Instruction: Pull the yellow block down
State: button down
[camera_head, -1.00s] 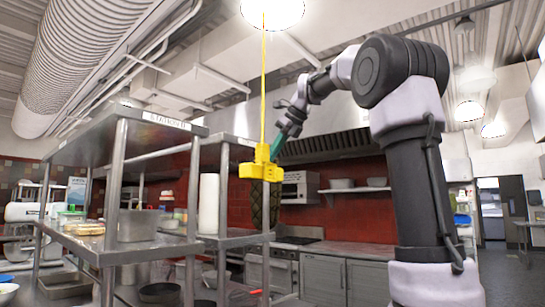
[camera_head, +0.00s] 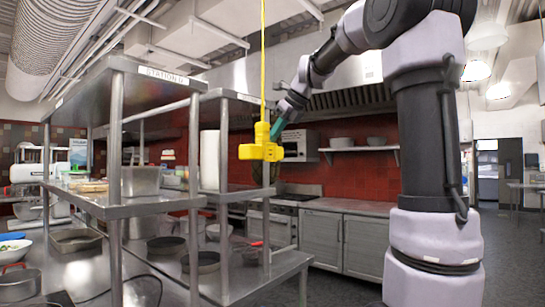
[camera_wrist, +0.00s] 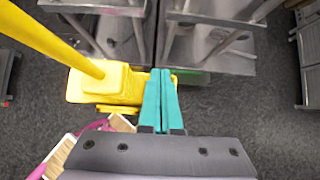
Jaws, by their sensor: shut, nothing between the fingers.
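The yellow block (camera_head: 260,151) hangs in the air at the lower end of a taut yellow cord (camera_head: 263,60) that runs up out of the head view. In the wrist view the block (camera_wrist: 102,88) is left of centre, with the thick cord (camera_wrist: 48,38) running to the upper left. My gripper (camera_wrist: 163,75) has teal fingers, pressed together with nothing between them. They lie right beside the block's right side; whether they touch it I cannot tell. In the head view my gripper (camera_head: 277,130) is just right of the block's upper part.
A steel shelf unit (camera_head: 160,207) with pans stands at left and below the block. Grey cabinets (camera_head: 345,240) and a microwave (camera_head: 298,145) line the red back wall. The floor (camera_head: 520,250) at right is open.

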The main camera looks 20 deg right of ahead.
jog(key=shift+f, duration=2.8)
notch_tip(320, 180, down, 14)
notch_tip(320, 180, down, 14)
dwell(0.4)
jog(key=shift+f, duration=0.15)
